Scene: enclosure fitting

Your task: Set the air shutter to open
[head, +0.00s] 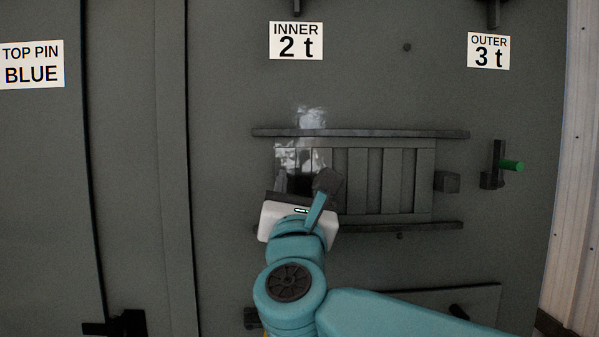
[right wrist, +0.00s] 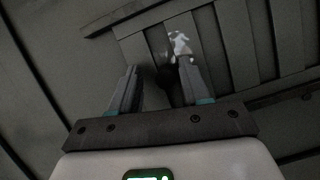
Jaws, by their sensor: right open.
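The air shutter (head: 385,180) is a grey slatted plate between two horizontal rails on the enclosure wall in the head view. Its slats (right wrist: 215,50) also fill the upper part of the right wrist view. My right gripper (head: 304,180) is in front of the shutter's left end, fingers pointing at the wall. In the right wrist view its two fingers (right wrist: 162,78) stand apart, with a dark shape between them, perhaps a knob. I cannot tell whether the fingers touch it. The gripper hides the shutter's lower left part. My left gripper is not in view.
The upper rail (head: 360,133) and lower rail (head: 400,226) stick out from the wall. A dark block (head: 447,182) sits at the shutter's right end. Beyond it is a bracket with a green pin (head: 512,165). Labels "INNER 2 t" (head: 296,41) and "OUTER 3 t" (head: 488,51) are above.

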